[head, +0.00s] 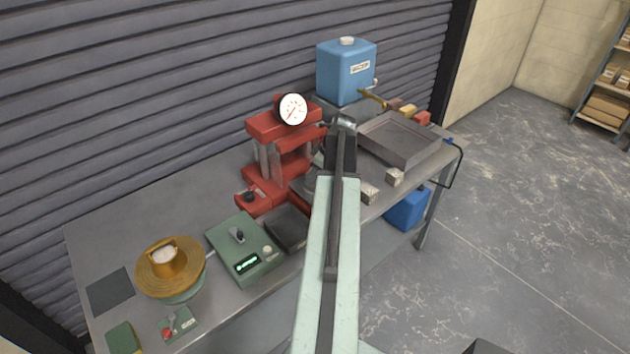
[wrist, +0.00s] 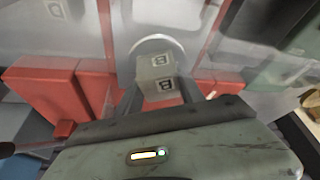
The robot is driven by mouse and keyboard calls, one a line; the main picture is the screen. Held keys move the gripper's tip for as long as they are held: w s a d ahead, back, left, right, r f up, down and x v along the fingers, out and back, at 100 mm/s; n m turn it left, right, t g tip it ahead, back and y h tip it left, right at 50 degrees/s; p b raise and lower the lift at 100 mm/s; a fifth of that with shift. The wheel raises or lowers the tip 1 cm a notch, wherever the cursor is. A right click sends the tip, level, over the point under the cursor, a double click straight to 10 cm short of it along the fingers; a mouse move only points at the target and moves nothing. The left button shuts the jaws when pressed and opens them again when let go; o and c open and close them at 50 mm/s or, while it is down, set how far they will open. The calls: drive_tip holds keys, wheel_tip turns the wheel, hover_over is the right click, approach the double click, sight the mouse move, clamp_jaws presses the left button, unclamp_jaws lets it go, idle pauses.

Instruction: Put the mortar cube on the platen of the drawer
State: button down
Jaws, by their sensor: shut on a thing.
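The mortar cube (wrist: 156,68), grey with black "B" marks on two faces, is between the two fingers of my gripper (wrist: 160,84) in the wrist view. A round pale metal platen (wrist: 124,66) shows behind and around the cube, with red press parts on both sides. I cannot tell whether the cube touches the platen. My fingers and the held cube are hidden there.
Two other grey cubes (head: 395,177) lie right of my arm. A grey tray (head: 405,142) and a blue tank (head: 346,72) stand at the back right.

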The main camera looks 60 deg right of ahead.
drive_tip(key=c, duration=1.1)
unclamp_jaws()
drive_tip(key=shift+f, duration=0.1)
drive_tip(key=shift+c, duration=0.2)
drive_tip(key=o, duration=0.4)
drive_tip(key=shift+r, duration=0.4)
drive_tip(key=p+v, duration=1.1)
drive_tip(key=shift+s+r, duration=0.2)
drive_tip(key=shift+r, duration=0.15)
drive_tip(key=shift+w, duration=0.1)
